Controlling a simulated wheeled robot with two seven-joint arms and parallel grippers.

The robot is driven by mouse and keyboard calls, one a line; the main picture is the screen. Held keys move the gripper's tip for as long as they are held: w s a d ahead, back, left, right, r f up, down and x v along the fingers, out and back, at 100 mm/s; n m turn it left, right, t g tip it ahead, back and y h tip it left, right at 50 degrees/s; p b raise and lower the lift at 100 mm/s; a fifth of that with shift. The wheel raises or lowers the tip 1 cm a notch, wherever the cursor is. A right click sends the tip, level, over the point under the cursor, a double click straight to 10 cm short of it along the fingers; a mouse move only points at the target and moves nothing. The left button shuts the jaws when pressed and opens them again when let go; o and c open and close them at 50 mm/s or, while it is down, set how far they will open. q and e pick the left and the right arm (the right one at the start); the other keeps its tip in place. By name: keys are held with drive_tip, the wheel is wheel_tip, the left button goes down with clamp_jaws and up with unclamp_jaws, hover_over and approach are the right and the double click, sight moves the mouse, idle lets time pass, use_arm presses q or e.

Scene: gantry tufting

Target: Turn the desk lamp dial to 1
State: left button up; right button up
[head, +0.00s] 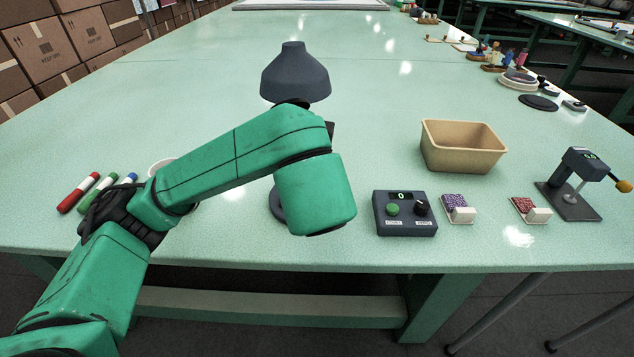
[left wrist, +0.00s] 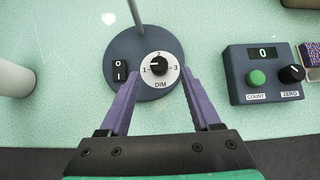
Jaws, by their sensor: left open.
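The dark grey desk lamp (head: 295,75) stands on the table; my left arm hides most of its stem and base in the head view. In the left wrist view its round base (left wrist: 125,50) carries a rocker switch (left wrist: 119,70) and a black dial (left wrist: 158,66) on a white plate marked 1, 2, 3 and DIM. The dial's small white mark seems to point left, near the 1; its exact angle is hard to tell. My left gripper (left wrist: 161,83) is open, its purple fingers apart on either side of the dial, with nothing between them. The head view hides its fingers.
Right of the lamp is a counter box (head: 405,213) reading 0, with a green button and black knob. Markers (head: 78,192) and a white cup (head: 160,166) are left.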

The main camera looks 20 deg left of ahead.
use_arm(q)
drive_tip(key=p+v, duration=0.3)
drive_tip(key=v, duration=0.7)
use_arm(e)
wheel_tip(320, 180, up, 5)
drive_tip(key=shift+s+f, duration=0.15)
drive_tip(key=shift+f, duration=0.05)
use_arm(q)
drive_tip(key=shift+a, duration=0.1)
